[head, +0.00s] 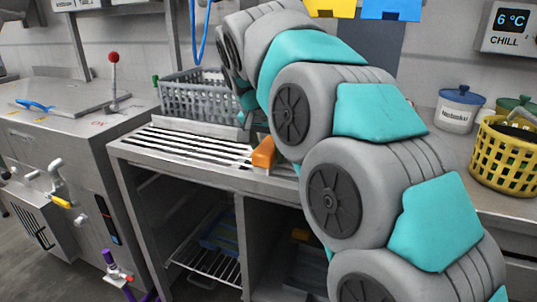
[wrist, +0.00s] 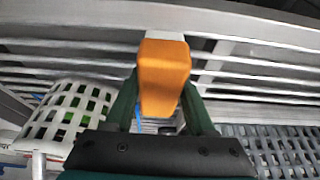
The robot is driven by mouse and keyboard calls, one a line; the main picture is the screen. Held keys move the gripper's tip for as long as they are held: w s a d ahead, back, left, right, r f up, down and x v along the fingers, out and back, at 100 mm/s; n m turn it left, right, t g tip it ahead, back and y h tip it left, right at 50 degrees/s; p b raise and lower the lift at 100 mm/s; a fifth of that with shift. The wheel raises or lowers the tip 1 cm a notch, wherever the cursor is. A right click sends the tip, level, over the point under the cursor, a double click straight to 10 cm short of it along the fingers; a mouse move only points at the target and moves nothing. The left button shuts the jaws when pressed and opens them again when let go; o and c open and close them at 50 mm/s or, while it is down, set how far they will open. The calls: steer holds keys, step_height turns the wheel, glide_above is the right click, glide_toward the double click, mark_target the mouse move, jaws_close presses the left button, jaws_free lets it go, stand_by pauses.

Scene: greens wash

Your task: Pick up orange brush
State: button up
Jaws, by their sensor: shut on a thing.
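The orange brush (head: 264,152) shows in the head view near the front edge of the slatted counter, partly hidden behind my arm. In the wrist view its orange body (wrist: 163,75) sits between the two green fingers of my gripper (wrist: 163,105). The gripper is shut on it. The fingertips are hidden by my arm in the head view. I cannot tell whether the brush touches the slats.
A grey basket (head: 195,92) stands behind the slats (head: 190,146). A yellow basket (head: 505,155) and a blue-lidded jar (head: 459,110) stand at the right. A steel machine (head: 70,135) is at the left. A white basket (wrist: 75,110) is left in the wrist view.

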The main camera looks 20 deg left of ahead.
jaws_close()
steer(key=shift+r, duration=0.1)
